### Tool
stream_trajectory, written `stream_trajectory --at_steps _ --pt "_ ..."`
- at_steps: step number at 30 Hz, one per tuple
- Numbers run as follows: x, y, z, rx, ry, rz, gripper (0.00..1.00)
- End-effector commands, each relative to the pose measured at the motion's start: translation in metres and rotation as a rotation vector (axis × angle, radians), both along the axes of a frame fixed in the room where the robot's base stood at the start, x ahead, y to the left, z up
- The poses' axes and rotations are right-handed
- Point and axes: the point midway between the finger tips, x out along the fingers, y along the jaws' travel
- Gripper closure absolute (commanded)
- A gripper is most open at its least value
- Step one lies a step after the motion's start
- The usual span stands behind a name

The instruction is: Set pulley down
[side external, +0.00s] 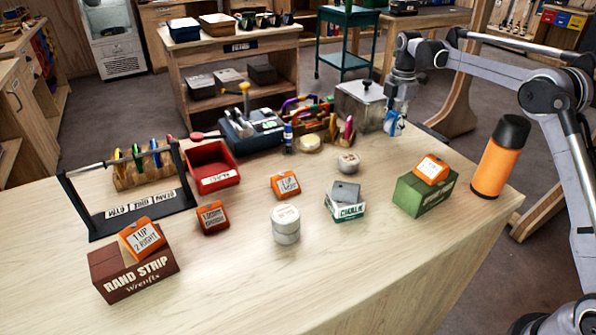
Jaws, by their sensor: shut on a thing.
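A green box (424,197) with an orange label card and an orange bottle (500,158) stand at the right. A chalk box (345,208), white tin (286,224), red bin (211,168) and rack (126,197) occupy the middle and left. The front right is clear.

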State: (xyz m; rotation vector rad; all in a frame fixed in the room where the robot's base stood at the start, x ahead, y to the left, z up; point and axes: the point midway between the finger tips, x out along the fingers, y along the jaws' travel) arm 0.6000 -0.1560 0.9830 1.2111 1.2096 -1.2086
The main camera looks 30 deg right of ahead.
Motion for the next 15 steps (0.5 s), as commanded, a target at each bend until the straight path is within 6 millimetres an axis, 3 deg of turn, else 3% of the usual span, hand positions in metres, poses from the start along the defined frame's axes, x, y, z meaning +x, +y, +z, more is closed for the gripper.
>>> stream_trajectory --at_steps 6,15 --pt "0.0 0.0 -0.025 0.0 0.0 0.0 1.0" --pt "0.0 0.0 -0.027 0.0 0.0 0.001 1.0"
